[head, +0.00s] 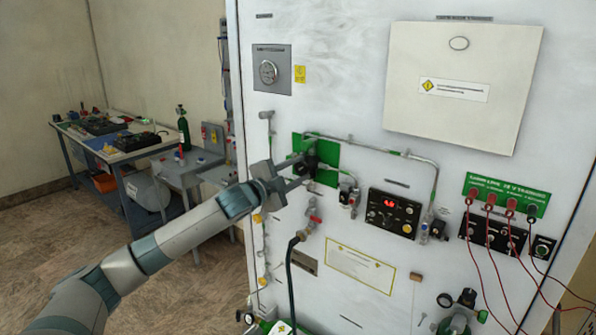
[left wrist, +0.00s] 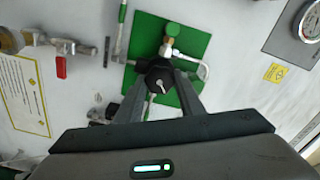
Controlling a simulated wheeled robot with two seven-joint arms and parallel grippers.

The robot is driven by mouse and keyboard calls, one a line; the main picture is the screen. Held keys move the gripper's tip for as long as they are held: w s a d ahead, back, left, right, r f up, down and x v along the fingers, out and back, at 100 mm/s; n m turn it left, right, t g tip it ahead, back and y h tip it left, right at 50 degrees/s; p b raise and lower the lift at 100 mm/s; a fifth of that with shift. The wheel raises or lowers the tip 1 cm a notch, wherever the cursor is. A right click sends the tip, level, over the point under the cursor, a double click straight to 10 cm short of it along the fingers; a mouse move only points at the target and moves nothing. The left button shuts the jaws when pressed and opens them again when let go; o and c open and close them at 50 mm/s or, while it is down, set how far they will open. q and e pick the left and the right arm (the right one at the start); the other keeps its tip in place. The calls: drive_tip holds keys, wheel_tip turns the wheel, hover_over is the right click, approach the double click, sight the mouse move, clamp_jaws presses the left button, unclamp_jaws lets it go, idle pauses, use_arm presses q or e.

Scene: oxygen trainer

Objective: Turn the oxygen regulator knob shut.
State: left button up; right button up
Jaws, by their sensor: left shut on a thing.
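The oxygen regulator knob is a dark round knob with a pale pointer, seen in the left wrist view (left wrist: 158,80). It sits in front of a green plate (left wrist: 188,60) with metal pipes; the plate also shows in the head view (head: 326,158). My left gripper (head: 299,172) reaches the panel at the green plate. In the left wrist view its two fingers (left wrist: 158,88) lie on either side of the knob, shut on it. In the head view the fingers and pipes partly hide the knob. My right gripper is not in view.
A red-handled valve (head: 315,219) with a dark hose is just below. A control box with a red display (head: 393,213) and red-cabled sockets are to the right. A white cover (head: 462,80) is above. A workbench (head: 130,150) stands at the left.

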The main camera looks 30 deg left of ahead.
use_arm(q)
drive_tip(key=n, duration=0.5)
drive_tip(key=shift+n, duration=0.3)
drive_tip(key=shift+n+p, duration=0.45)
drive_tip(key=shift+n, duration=1.85)
drive_tip(key=o, duration=1.1)
drive_tip(key=shift+c, duration=0.2)
drive_tip(key=shift+a, duration=0.1)
